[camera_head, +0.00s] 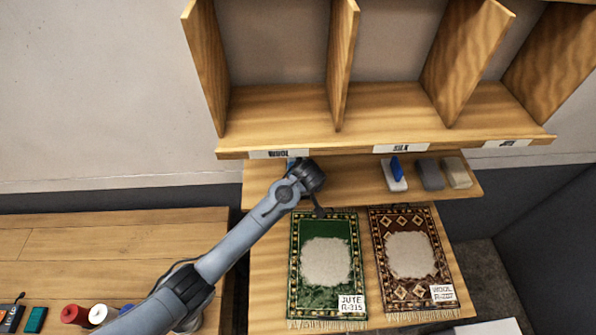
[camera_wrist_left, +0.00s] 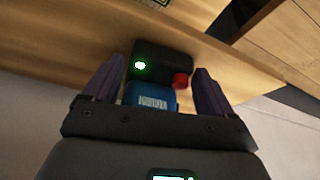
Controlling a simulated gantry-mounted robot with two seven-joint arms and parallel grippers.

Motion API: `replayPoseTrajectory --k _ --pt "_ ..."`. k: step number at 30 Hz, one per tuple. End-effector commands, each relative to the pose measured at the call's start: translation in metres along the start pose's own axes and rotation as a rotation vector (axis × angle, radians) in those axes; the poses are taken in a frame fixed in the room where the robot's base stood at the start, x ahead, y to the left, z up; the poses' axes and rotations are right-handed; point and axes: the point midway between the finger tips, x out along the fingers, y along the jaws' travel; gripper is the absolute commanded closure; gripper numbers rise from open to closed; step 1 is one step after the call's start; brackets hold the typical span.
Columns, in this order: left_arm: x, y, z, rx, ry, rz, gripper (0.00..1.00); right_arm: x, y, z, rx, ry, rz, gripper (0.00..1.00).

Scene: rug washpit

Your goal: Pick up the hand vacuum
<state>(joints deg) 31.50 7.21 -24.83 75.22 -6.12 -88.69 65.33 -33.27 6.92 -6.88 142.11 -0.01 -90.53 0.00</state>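The hand vacuum (camera_wrist_left: 160,65) appears to be the black device with a green light, a red knob and a blue part (camera_wrist_left: 150,96) with a white label, in the left wrist view. It sits by the wooden shelf. My left gripper (camera_wrist_left: 160,75) has its two dark fingers apart, one on either side of it; gaps show beside the device, so I see no firm contact. In the head view my left arm reaches to the lower shelf, and its wrist hides most of the device; only a bit of blue (camera_head: 292,163) shows. My right gripper is not in view.
On the lower shelf (camera_head: 350,178), a white block with a blue top (camera_head: 396,176), a grey block (camera_head: 429,174) and a beige block (camera_head: 456,172) stand right. Above are wooden compartments. Below lie a green rug (camera_head: 300,285) and a brown rug (camera_head: 384,285). Spools (camera_head: 97,314) lie lower left.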

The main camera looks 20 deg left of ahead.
Motion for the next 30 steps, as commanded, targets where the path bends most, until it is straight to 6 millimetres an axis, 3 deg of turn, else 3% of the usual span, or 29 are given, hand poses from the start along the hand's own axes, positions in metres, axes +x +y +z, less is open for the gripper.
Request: replayPoseTrajectory --k 1,12,24,25,26,30 --pt "0.0 0.0 0.0 0.0 0.0 0.0 0.23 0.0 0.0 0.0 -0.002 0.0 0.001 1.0" --pt "-0.002 0.001 -0.001 -0.001 0.002 0.003 0.76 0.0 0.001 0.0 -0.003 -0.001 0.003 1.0" --pt "-0.004 0.001 -0.002 -0.001 0.001 0.002 0.77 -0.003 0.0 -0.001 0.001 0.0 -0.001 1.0" --pt "-0.005 0.001 -0.002 -0.001 0.001 0.002 0.78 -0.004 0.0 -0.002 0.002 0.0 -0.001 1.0" --pt "-0.006 0.001 -0.003 -0.001 0.001 0.002 0.86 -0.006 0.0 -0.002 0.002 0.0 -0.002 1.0" --pt "-0.012 0.001 -0.005 0.0 0.001 0.002 0.86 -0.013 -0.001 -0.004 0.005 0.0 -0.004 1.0"
